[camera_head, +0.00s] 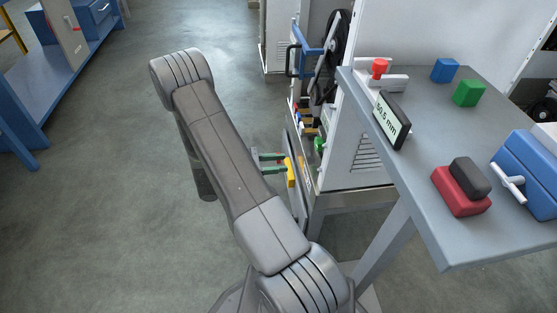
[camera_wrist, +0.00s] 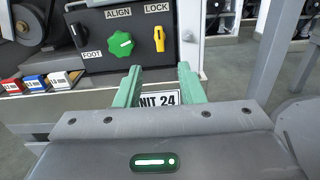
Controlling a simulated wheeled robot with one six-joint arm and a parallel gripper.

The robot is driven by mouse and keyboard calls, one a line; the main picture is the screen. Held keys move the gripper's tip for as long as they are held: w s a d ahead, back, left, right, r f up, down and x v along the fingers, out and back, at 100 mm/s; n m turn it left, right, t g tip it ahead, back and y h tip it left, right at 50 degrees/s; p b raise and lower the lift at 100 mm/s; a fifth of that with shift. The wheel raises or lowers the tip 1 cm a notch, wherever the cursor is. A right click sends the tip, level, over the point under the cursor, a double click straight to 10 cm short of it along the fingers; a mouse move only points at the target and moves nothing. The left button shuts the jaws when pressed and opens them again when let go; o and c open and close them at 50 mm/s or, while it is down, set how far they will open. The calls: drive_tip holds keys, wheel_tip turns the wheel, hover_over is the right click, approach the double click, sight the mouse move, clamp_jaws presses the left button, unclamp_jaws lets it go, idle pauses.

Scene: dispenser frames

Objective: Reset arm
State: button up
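My gripper (camera_head: 268,163) has two green fingers and is at the end of my grey arm, beside the machine's side in the head view. In the wrist view my gripper (camera_wrist: 160,82) has its fingers spread with a gap between them and nothing held. The fingers point at a dark control panel (camera_wrist: 98,62). Its FOOT knob (camera_wrist: 78,35) is black, its ALIGN knob (camera_wrist: 121,45) is green and its LOCK lever (camera_wrist: 159,39) is yellow and near upright. A white UNIT 24 label (camera_wrist: 160,98) is partly hidden behind the fingers. I cannot tell whether the fingers touch anything.
Several labelled blocks (camera_wrist: 35,82) sit left of the panel. In the head view a grey table (camera_head: 420,190) stands right of my arm, with a display reading 50.5 mm (camera_head: 391,121), a green cube (camera_head: 468,93) and a blue box (camera_head: 530,172). Floor (camera_head: 90,220) at left is clear.

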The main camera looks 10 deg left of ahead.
drive_tip(key=shift+d, duration=0.1)
drive_tip(key=b+x, duration=0.1)
drive_tip(key=x, duration=0.5)
drive_tip(key=b+x, duration=0.2)
drive_tip(key=x, duration=0.5)
drive_tip(key=shift+w+d+f, duration=0.15)
drive_tip(key=shift+d+f, duration=0.05)
drive_tip(key=shift+d, duration=0.1)
